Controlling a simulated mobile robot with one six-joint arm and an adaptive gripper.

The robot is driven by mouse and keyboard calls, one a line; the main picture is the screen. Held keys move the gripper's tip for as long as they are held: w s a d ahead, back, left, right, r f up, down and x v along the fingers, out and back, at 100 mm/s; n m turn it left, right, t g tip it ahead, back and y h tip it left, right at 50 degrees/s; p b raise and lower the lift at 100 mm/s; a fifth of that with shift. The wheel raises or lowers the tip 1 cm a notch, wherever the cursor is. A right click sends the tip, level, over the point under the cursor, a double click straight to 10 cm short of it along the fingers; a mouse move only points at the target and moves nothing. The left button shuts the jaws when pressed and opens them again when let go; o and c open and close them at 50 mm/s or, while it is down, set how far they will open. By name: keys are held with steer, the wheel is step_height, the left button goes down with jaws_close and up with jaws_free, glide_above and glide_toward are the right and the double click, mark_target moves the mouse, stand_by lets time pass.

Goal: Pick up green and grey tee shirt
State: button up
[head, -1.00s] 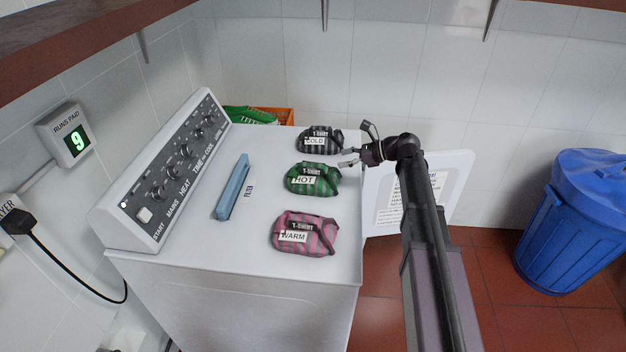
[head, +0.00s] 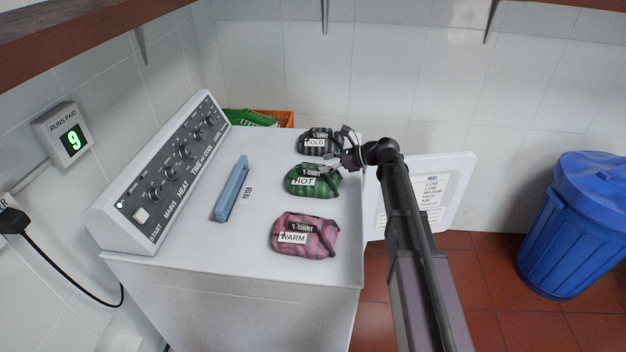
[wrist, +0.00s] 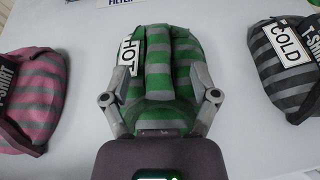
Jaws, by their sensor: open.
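The green and grey striped tee shirt (head: 318,184) lies folded in a bundle on top of the white machine, with a "HOT" label on it. In the wrist view the shirt (wrist: 175,62) is straight ahead, its near end between the fingers. My gripper (head: 338,150) is open at the shirt's far right side in the head view. In the wrist view the gripper (wrist: 162,98) has one finger on each side of the shirt. I cannot tell whether the fingers touch the cloth.
A black and grey shirt (head: 318,142) labelled "COLD" lies close behind, and a pink and grey shirt (head: 305,236) labelled "WARM" lies in front. A blue filter (head: 231,188) lies left. An open white door (head: 440,195) stands right of the machine.

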mark_target(316, 165)
steer(key=shift+b+x, duration=0.75)
steer(key=shift+x, duration=1.45)
steer(key=shift+s, duration=0.1)
jaws_close()
